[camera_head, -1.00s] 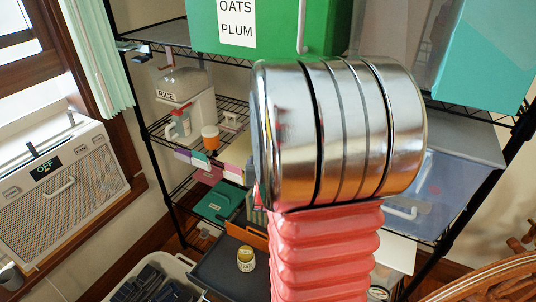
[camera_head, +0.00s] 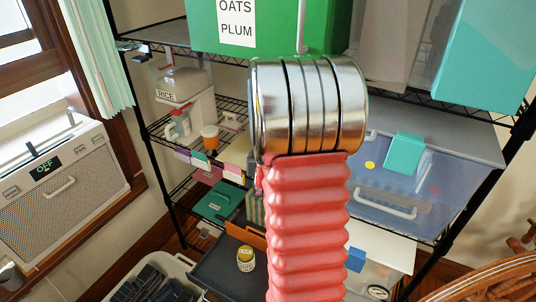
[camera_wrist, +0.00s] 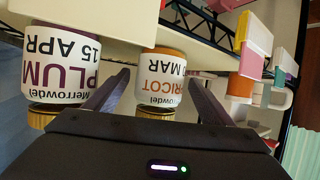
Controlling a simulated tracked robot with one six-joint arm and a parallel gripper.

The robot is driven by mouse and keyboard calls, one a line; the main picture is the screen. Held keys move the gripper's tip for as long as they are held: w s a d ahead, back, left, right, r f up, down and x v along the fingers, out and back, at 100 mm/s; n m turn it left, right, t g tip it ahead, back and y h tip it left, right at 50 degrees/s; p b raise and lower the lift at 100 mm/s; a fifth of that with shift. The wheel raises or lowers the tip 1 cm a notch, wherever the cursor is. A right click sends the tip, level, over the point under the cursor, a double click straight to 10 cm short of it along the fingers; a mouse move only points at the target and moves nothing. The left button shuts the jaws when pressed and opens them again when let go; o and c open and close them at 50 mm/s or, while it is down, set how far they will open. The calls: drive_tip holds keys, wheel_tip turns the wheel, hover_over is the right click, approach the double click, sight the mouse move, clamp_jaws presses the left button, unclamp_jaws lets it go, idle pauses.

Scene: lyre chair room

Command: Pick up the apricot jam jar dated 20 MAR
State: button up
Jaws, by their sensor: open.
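The apricot jam jar (camera_wrist: 161,82) appears upside down in the wrist view, with an orange band and a white label showing part of "APRICOT" and "0 MAR". The front of its date is cut off or too small to tell. My gripper (camera_wrist: 157,77) is open, with one dark finger on each side of this jar; contact cannot be told. A plum jam jar (camera_wrist: 62,72) marked "15 APR" stands close by on the left, outside the fingers. In the head view my arm hides the gripper and these jars.
A small jar with a yellow lid (camera_head: 246,258) stands on a dark tray (camera_head: 215,272). A green box (camera_head: 290,30) marked "OATS PLUM" is on the upper shelf. A translucent blue bin (camera_head: 400,190) is at right.

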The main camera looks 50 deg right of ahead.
drive_tip(key=shift+x, duration=2.6)
drive_tip(key=shift+s, duration=0.1)
drive_tip(key=shift+c, duration=0.5)
drive_tip(key=c, duration=1.4)
